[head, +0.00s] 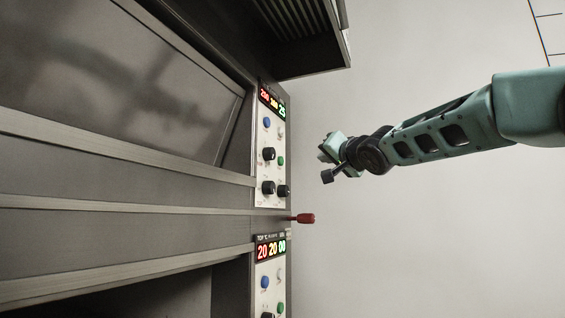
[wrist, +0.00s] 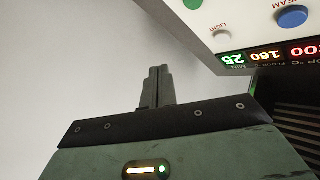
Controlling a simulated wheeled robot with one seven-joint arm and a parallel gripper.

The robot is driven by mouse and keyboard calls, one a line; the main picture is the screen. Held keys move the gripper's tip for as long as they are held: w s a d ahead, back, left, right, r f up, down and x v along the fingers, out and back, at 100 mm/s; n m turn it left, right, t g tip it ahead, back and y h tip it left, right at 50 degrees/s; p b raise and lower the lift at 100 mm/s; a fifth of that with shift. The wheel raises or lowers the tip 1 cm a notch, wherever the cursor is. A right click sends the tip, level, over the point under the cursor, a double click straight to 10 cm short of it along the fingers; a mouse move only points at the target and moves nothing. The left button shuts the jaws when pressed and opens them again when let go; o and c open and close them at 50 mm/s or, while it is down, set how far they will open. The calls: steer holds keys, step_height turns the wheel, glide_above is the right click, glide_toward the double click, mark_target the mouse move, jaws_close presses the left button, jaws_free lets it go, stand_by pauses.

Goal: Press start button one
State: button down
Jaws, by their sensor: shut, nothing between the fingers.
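The upper oven control panel (head: 266,150) has a green button (head: 281,160) on its right side, beside a black knob. No label for start button one is readable. In the wrist view the panel appears upside down at the upper right, with a green button (wrist: 192,3) cut by the top edge. My gripper (head: 323,152) is to the right of the panel in the head view, apart from it. In the wrist view my gripper's fingers (wrist: 157,72) are together, with nothing between them, in front of bare wall.
The upper panel also has a blue button (head: 267,122), a white light button (wrist: 222,35), black knobs (head: 268,188) and a lit display (head: 272,101). A red handle (head: 306,218) juts out below. A second panel (head: 268,299) is lower. A dark hood (head: 300,35) overhangs above.

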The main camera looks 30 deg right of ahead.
mark_target(281, 161)
steer(key=w+a+b, duration=0.2)
steer(key=w+a, duration=0.3)
steer(key=w, duration=0.1)
steer(key=shift+w+a, duration=0.15)
steer(key=shift+w, duration=0.25)
stand_by(1.9)
steer(key=shift+w+a, duration=0.3)
steer(key=shift+w, duration=0.05)
steer(key=shift+w+a, duration=0.25)
steer(key=shift+w, duration=0.05)
stand_by(0.8)
stand_by(0.3)
steer(key=shift+s+d, duration=0.5)
steer(key=shift+s, duration=0.1)
steer(key=shift+s, duration=0.1)
